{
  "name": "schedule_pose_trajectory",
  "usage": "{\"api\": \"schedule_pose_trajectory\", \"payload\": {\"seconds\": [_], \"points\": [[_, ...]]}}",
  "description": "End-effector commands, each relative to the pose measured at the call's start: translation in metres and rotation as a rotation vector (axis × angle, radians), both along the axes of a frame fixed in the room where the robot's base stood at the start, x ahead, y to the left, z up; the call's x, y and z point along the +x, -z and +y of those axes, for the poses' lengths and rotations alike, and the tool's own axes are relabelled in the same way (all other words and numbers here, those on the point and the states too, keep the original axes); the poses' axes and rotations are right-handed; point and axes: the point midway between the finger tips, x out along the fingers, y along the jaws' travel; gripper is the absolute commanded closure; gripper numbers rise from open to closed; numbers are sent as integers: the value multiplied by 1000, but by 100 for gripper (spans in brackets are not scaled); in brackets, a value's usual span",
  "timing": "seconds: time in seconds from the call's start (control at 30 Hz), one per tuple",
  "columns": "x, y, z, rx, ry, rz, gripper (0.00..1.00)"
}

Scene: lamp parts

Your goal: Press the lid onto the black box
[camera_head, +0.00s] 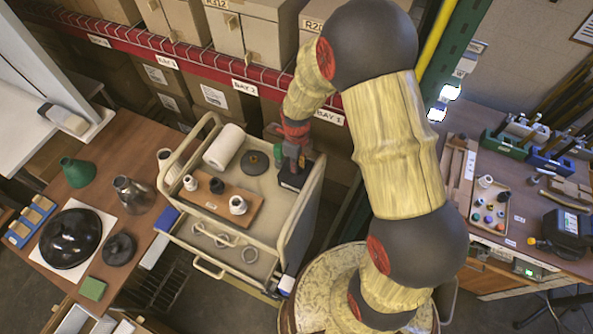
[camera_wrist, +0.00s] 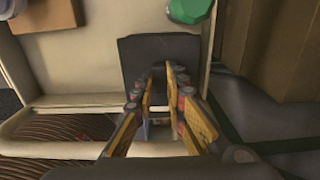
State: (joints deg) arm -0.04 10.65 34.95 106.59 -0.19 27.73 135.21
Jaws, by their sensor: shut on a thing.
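The black box (camera_head: 296,179) stands at the right end of the cart's top tray, directly under my gripper (camera_head: 292,160). In the wrist view my gripper (camera_wrist: 163,72) points at a dark, flat, square top (camera_wrist: 140,52), which I take to be the lid on the box. The fingers are close together at its middle, shut on a small dark part of the lid. The fingers hide most of that part. I cannot tell whether the lid sits flush or whether a gap is left under it.
On the cart (camera_head: 209,258) are a paper roll (camera_head: 224,147), a dark disc (camera_head: 254,162) and a wooden board (camera_head: 215,203) with small parts. A green item (camera_wrist: 189,10) is close to the box. The cart's raised rim runs beside the box. Shelves with boxes stand behind.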

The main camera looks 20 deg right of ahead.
Motion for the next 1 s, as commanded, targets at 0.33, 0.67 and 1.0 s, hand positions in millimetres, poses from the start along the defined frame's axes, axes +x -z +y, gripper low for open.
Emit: {"api": "schedule_pose_trajectory", "payload": {"seconds": [0.33, 0.67, 1.0], "points": [[0, 1, 0, 0, 0, 0, 100], [0, 4, 0, 0, 0, 0, 100], [0, 4, 0, 0, 0, 0, 80]]}}
